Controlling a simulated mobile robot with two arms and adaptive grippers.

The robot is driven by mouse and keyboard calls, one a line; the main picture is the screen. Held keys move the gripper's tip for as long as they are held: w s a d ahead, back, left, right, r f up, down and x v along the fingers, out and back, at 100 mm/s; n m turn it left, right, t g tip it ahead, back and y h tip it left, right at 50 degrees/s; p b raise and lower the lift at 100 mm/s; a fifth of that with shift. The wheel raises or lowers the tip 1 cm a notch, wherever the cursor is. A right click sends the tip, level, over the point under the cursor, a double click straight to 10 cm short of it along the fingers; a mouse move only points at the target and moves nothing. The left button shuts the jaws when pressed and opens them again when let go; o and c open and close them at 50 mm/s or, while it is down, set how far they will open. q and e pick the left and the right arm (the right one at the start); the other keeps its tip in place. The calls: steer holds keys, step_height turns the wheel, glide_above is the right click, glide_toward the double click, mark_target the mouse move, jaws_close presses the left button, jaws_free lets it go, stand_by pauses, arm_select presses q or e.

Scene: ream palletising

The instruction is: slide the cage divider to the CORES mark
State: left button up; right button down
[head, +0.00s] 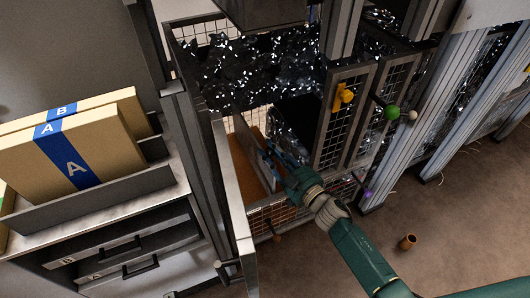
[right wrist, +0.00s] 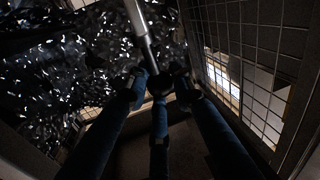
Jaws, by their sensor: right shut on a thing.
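The wire-mesh cage (head: 268,218) stands in the middle of the head view, with a brown floor panel on its left and dark, shiny material behind. A thin grey divider panel (head: 249,137) stands upright inside it. My right gripper (head: 272,154) reaches into the cage from the lower right, at the divider. In the right wrist view its blue fingers (right wrist: 155,84) close around the end of a pale metal bar (right wrist: 140,32), which seems to belong to the divider. The gripper hides the contact in the head view. I cannot make out a CORES mark. My left gripper is not in view.
The mesh door (head: 338,118) with a yellow latch (head: 343,96) and a green knob (head: 392,112) are close to the right of my gripper. Boxes (head: 70,150) labelled A and B stand on a cabinet at left.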

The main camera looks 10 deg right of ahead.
steer(key=shift+w+r, duration=0.1)
steer(key=shift+r, duration=0.2)
steer(key=c, duration=1.6)
jaws_free()
steer(key=shift+o, duration=0.6)
steer(key=shift+f, duration=0.1)
steer(key=shift+s, duration=0.2)
steer(key=shift+s+d+f, duration=0.15)
steer(key=shift+s+d, duration=0.1)
steer(key=v, duration=1.1)
